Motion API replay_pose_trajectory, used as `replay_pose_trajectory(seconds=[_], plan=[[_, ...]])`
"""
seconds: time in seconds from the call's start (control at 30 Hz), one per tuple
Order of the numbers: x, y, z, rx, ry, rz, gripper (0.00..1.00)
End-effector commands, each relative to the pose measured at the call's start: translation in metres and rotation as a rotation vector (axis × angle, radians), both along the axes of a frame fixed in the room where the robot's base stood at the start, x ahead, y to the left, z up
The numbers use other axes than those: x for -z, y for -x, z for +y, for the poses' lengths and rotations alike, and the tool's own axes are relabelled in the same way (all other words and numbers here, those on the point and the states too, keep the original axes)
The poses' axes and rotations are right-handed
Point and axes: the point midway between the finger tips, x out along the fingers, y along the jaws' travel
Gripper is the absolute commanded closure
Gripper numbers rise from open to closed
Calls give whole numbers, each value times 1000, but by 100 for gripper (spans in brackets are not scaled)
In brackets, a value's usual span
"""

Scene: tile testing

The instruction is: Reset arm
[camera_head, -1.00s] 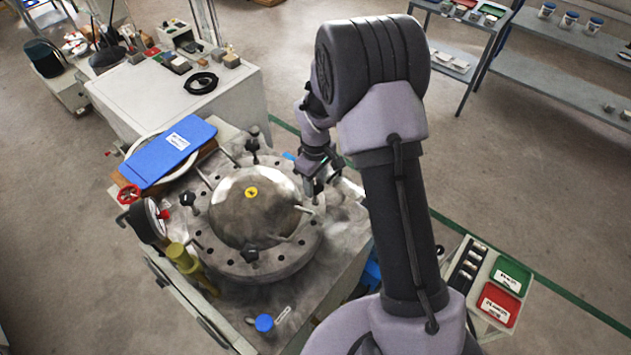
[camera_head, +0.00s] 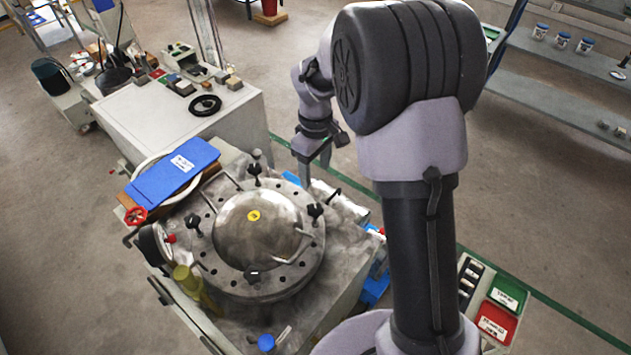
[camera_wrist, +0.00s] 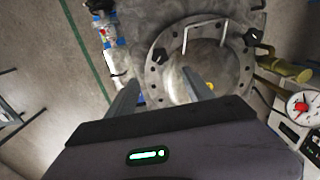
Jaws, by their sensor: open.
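My gripper (camera_head: 315,165) hangs at the far right edge of the round metal vessel in the head view, above the bench top and clear of the lid. In the wrist view the two fingers of my gripper (camera_wrist: 160,98) are spread apart with nothing between them. The domed steel lid (camera_head: 258,235) with a yellow sticker sits on a flange ringed with bolt holes. Black-knobbed clamps and bent handles stand around it. The flange (camera_wrist: 160,60) also shows beyond the fingers in the wrist view. My arm hides part of the bench's right side.
A blue board (camera_head: 175,166) lies behind the vessel at left. A pressure gauge and a yellow-green fitting (camera_head: 188,280) stand at the front left. A blue cap (camera_head: 266,342) lies in front. Green and red trays (camera_head: 496,320) are at the right. A white cabinet (camera_head: 180,125) stands behind.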

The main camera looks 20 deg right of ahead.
Motion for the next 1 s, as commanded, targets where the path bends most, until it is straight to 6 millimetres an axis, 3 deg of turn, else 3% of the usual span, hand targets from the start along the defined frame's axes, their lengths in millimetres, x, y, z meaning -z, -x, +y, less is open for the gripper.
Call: replay_pose_trajectory(seconds=[0.13, 0.57, 0.67, 0.77, 0.83, 0.9, 1.0], plan=[[-13, 0, 0, 0, 1, -1, 39], [-14, 0, 0, 2, 0, -1, 39], [-27, 9, 2, 52, -10, -31, 39], [-59, 40, 9, 204, -45, -108, 39], [-80, 75, 15, 347, -89, -170, 39], [-93, 113, 21, 488, -142, -228, 39], [-98, 167, 29, 679, -232, -298, 39]])
